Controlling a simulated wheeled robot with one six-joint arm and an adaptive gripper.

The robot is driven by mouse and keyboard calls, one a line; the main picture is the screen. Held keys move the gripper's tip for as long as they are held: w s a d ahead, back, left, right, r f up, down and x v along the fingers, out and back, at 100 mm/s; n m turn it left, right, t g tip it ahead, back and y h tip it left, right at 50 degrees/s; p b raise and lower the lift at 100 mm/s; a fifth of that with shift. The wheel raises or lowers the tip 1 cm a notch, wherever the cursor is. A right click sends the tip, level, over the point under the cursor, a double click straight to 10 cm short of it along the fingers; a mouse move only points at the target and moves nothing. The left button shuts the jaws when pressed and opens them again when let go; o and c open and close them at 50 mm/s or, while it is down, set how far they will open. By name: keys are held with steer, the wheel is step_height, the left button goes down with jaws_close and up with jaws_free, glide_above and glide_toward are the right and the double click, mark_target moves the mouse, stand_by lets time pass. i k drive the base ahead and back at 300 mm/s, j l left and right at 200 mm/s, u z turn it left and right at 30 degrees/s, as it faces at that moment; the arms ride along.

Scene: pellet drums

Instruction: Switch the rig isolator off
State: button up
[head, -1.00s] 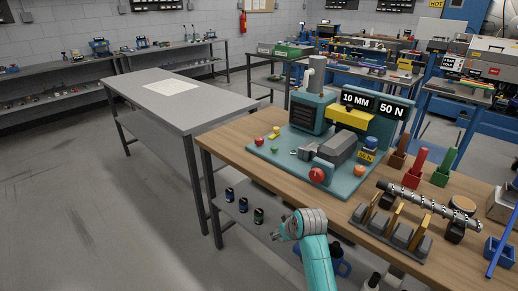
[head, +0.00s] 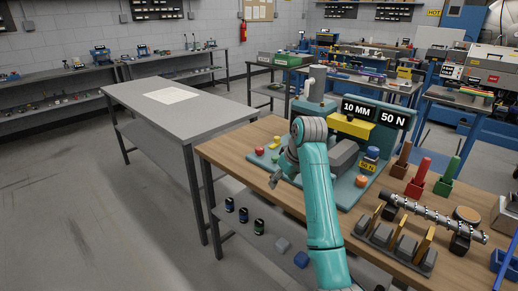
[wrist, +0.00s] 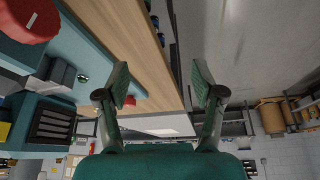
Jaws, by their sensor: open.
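The teal test rig (head: 345,193) stands on the wooden bench, with "10 MM" and "50 N" signs at its back. A large red knob with a pale mark (wrist: 30,18), probably the isolator, is at the upper left of the wrist view. My arm hides it in the head view. My gripper (head: 275,181) is at the bench's front edge, left of the rig's middle. In the wrist view my gripper (wrist: 160,85) is open and empty, with the red knob to the left, outside the fingers and apart from them.
The wooden bench (head: 228,152) also holds red and green upright blocks (head: 418,178) and a metal screw shaft (head: 430,216) on the right. A grey table (head: 190,115) stands to the left. Dark cans (head: 244,215) are on the lower shelf. The floor at left is clear.

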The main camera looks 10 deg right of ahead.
mark_target(259, 150)
steer(key=i, duration=0.95)
